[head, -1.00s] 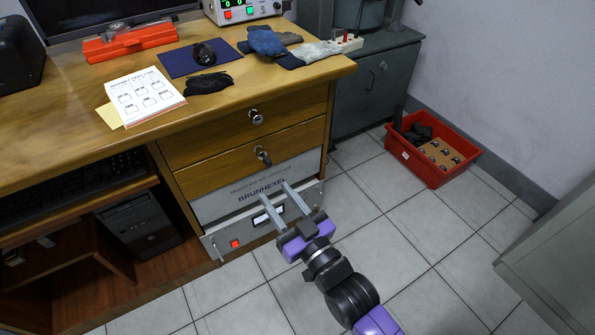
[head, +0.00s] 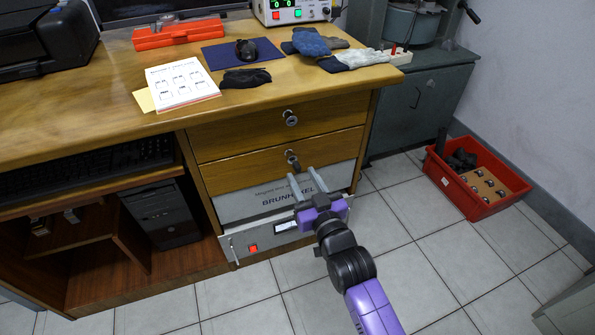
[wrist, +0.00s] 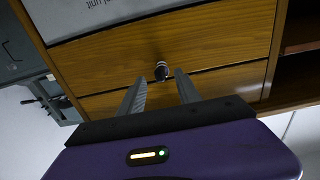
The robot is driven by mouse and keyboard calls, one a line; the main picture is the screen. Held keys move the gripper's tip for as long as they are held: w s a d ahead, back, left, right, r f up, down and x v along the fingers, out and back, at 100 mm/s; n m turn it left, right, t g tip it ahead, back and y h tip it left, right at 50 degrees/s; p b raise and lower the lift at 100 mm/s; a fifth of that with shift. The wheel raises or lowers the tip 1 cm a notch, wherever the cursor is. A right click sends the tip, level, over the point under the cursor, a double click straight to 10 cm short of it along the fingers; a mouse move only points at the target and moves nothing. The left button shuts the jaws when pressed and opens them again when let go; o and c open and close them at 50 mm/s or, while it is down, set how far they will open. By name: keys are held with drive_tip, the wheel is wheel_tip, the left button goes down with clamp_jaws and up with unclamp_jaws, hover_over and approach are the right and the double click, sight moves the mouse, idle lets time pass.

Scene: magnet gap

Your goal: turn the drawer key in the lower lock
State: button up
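The lower drawer lock (head: 292,156) sits in the lower wooden drawer (head: 240,170), with the dark drawer key (head: 295,166) hanging from it. In the wrist view the key (wrist: 162,73) and its round silver lock (wrist: 161,64) appear upside down. My gripper (head: 303,173) is open and empty, its two grey fingers pointing toward the key from the front. In the wrist view the key appears between the fingertips of my gripper (wrist: 160,76). I cannot tell how much depth is left between them; no contact shows.
The upper drawer has a similar lock (head: 290,117) above. A white BRUNHEXEL unit (head: 240,203) and a panel with a red switch (head: 253,248) lie below. A red crate (head: 470,205) stands on the floor at right.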

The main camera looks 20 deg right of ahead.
sight(294, 163)
drive_tip(key=shift+w, duration=1.1)
clamp_jaws()
